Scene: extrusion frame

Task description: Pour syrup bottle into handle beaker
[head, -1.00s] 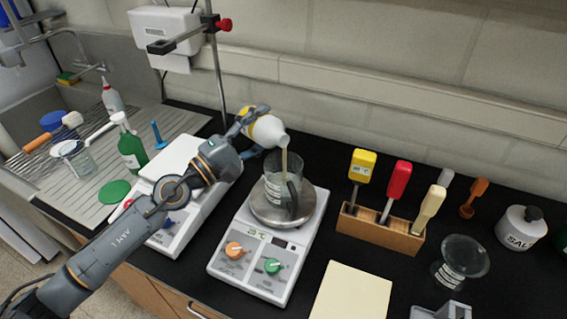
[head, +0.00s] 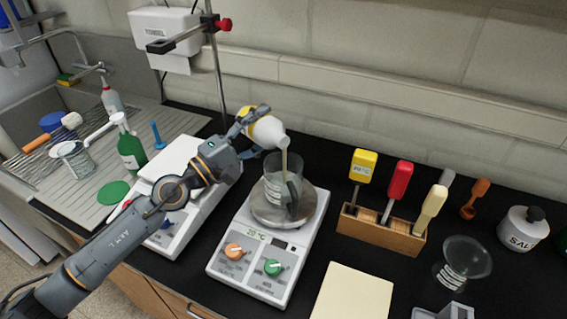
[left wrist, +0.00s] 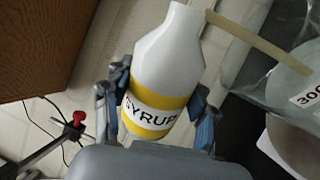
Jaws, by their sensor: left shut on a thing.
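The syrup bottle (head: 266,131) is white with a yellow band, and its label shows in the left wrist view (left wrist: 158,85). My left gripper (head: 246,124) is shut on it; in the left wrist view the fingers (left wrist: 157,110) sit on both sides of its lower body. The bottle is tilted with its mouth above the handle beaker (head: 279,176). A tan stream (head: 284,165) runs from the mouth down into the beaker. The glass beaker stands upright on a hotplate (head: 262,213), with its dark handle toward the front right. My right gripper is not in clear view.
A second white device (head: 183,178) stands left under my arm. A metal stand rod (head: 216,80) rises behind it. A wooden rack (head: 381,233) with coloured-handled tools, a glass vessel (head: 466,257) and a salt jar (head: 523,229) are right. A green bottle (head: 131,152) is left.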

